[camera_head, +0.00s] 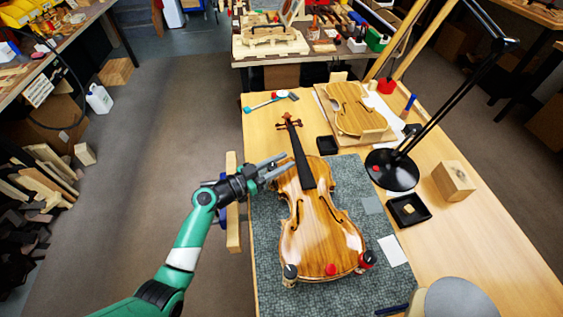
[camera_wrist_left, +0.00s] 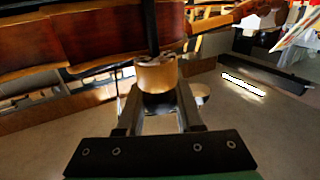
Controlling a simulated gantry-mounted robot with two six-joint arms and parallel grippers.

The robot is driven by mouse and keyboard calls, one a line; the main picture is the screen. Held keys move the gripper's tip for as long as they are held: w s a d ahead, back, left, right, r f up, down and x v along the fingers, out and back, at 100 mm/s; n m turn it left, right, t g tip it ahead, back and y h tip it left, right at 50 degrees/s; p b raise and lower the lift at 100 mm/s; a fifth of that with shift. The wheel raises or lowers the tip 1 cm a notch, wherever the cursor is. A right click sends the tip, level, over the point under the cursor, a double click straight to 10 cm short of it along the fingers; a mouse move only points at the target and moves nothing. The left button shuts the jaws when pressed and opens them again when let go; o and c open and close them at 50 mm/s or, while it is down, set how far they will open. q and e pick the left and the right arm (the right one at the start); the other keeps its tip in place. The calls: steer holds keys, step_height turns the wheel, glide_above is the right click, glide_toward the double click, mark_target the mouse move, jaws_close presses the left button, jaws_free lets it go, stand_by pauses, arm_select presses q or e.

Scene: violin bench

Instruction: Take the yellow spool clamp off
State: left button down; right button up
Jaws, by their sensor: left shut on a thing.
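The violin (camera_head: 318,235) lies face up on the grey mat (camera_head: 268,265), its neck pointing away. My left gripper (camera_head: 280,170) reaches in from the left to the edge of its upper body. In the left wrist view the fingers (camera_wrist_left: 158,100) are shut on a yellowish cylinder, the yellow spool clamp (camera_wrist_left: 157,74), upright beside the violin's side (camera_wrist_left: 90,38). Its upper end is at the violin's edge; I cannot tell whether it still grips it. In the head view the gripper hides this clamp.
A dark clamp (camera_head: 290,272), a red clamp (camera_head: 331,269) and a dark-and-red clamp (camera_head: 367,259) sit along the violin's lower edge. A black lamp (camera_head: 391,170), black tray (camera_head: 408,210) and wooden block (camera_head: 453,181) stand to the right.

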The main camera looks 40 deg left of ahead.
arm_select(q)
steer(key=n+y+p, duration=0.1)
steer(key=y, duration=0.1)
steer(key=shift+a+n+y, duration=0.1)
steer(key=shift+n+y, duration=0.3)
steer(key=n+y+p, duration=0.2)
steer(key=y+p, duration=0.1)
steer(key=p, duration=0.1)
steer(key=a+n+g+y+p, duration=0.1)
steer(key=n+y+p, duration=0.1)
steer(key=y+p, duration=0.1)
steer(key=r+n+y+p, duration=0.1)
steer(key=n+y+p, duration=0.1)
steer(key=p, duration=0.3)
steer(key=shift+a+g+y+p, duration=0.2)
steer(key=shift+g+y+p, duration=0.15)
steer(key=shift+y, duration=0.35)
steer(key=shift+a+f+n+g+y, duration=0.1)
steer(key=shift+f+n+g+y, duration=0.15)
steer(key=shift+n+y, duration=0.25)
steer(key=shift+s+a+f+n+g+y+b, duration=0.15)
steer(key=shift+n+g+y+b, duration=0.25)
steer(key=shift+n+g+y, duration=0.4)
steer(key=shift+s+a+n+g+y+b, duration=0.2)
steer(key=shift+n+g+y+b, duration=0.2)
steer(key=shift+n+g+y, duration=0.35)
steer(key=shift+s+a+f+n+g+y+b, duration=0.15)
steer(key=shift+n+g+y+b, duration=0.35)
steer(key=shift+y, duration=0.45)
steer(key=shift+r, duration=0.1)
